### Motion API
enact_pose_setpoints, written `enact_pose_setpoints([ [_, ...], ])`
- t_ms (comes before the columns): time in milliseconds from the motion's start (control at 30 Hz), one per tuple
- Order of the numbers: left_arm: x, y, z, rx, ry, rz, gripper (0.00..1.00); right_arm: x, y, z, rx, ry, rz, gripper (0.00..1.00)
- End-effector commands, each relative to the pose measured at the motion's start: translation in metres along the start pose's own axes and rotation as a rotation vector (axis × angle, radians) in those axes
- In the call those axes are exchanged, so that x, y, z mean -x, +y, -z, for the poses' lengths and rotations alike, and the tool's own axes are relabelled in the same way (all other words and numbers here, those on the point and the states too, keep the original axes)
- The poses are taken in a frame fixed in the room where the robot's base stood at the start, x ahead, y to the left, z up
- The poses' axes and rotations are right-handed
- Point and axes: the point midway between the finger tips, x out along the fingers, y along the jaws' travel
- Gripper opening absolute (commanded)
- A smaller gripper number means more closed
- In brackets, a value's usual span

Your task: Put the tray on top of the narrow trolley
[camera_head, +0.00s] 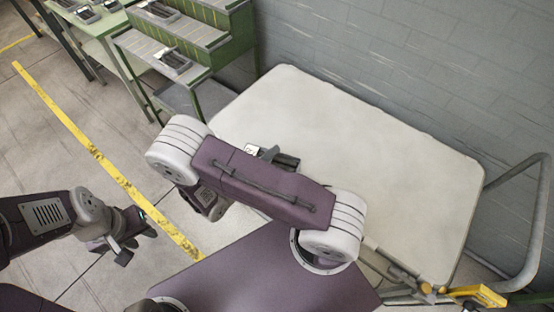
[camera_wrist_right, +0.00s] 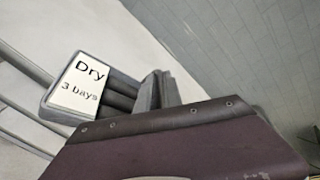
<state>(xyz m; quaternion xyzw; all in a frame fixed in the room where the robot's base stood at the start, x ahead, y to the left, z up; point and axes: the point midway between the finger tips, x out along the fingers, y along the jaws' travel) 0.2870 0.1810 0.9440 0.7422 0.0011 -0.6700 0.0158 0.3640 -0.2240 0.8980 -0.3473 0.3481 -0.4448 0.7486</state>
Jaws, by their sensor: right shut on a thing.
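The tray (camera_wrist_right: 60,98) is small and grey, with a white label reading "Dry 3 bays" and dark bays. In the head view its label (camera_head: 251,149) shows behind my right forearm, which hides much of it. My right gripper (camera_wrist_right: 157,92) is shut on the tray's edge and holds it over the white top of a trolley (camera_head: 340,130). I cannot tell whether the tray touches that top. The trolley has a grey tube handle at the right. My left gripper (camera_head: 136,244) is open and empty above the floor at the left.
A green stepped rack (camera_head: 215,50) with similar trays stands at the upper left, beside a green table (camera_head: 90,22). A grey block wall (camera_head: 400,60) runs behind the trolley. A yellow line marks the floor. Most of the trolley top is bare.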

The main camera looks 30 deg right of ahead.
Motion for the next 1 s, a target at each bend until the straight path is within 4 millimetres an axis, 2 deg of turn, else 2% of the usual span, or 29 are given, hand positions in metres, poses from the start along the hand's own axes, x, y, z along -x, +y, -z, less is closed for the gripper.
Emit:
enact_pose_setpoints([
  [233,-0.044,-0.001,-0.005,0.0,0.0,0.0,0.36,-0.013,0.038,0.017,0.003,-0.009,-0.005,0.0],
  [633,-0.043,-0.001,-0.004,0.0,0.0,0.0,0.36,-0.013,0.038,0.016,0.004,-0.012,-0.006,0.0],
  [667,-0.042,-0.001,-0.004,0.0,0.0,0.0,0.36,-0.013,0.038,0.016,0.003,-0.011,-0.008,0.19],
  [700,-0.042,-0.001,-0.004,0.0,0.0,0.0,0.36,-0.013,0.038,0.015,0.003,-0.011,-0.008,0.3],
  [733,-0.042,-0.001,-0.004,0.0,0.0,0.0,0.36,-0.013,0.038,0.015,0.003,-0.011,-0.008,0.32],
  [1000,-0.042,-0.001,-0.004,0.0,0.0,0.0,0.36,-0.013,0.037,0.015,0.003,-0.011,-0.007,0.32],
])
